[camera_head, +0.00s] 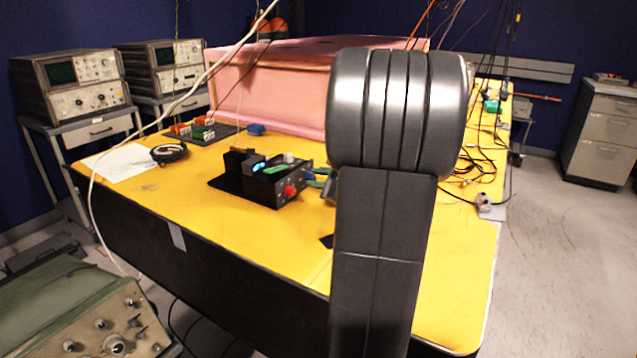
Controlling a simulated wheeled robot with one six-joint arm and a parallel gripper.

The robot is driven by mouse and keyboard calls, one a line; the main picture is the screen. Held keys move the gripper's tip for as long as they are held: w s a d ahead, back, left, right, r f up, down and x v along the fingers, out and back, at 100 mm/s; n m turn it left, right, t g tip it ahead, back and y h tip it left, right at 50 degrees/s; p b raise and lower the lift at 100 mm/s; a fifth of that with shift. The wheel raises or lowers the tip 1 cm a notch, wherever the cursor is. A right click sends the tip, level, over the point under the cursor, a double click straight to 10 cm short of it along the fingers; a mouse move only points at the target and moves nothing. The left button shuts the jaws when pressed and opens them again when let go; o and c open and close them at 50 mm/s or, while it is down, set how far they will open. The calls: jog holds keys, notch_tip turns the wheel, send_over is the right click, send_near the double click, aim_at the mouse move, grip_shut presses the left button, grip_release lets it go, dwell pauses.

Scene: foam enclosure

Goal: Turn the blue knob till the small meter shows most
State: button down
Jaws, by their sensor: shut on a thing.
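A small black device box (262,188) stands on the yellow tabletop left of my arm. A red knob (290,190) is on its front face. The blue knob (308,177) is at the box's right end. A small lit blue display (259,166) on the box may be the small meter; its reading is too small to tell. My gripper (314,178) is at the right end of the box, its fingers shut on the blue knob. My dark arm hides most of the gripper and what lies behind it.
The yellow table (215,230) is clear in front of the box. A black cable coil (169,153) and white paper (120,162) lie at left. A pink foam enclosure (270,87) stands behind. Loose cables (470,170) lie right of my arm. A white cable hangs across the left.

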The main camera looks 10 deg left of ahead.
jog(key=c, duration=1.3)
grip_release()
jog(key=shift+o, duration=0.2)
jog(key=shift+s+d, duration=0.1)
jog(key=p+v, duration=0.1)
jog(key=v, duration=1.2)
jog(key=shift+s+d+r, duration=0.1)
jog(key=shift+d+r, duration=0.05)
jog(key=shift+d, duration=0.1)
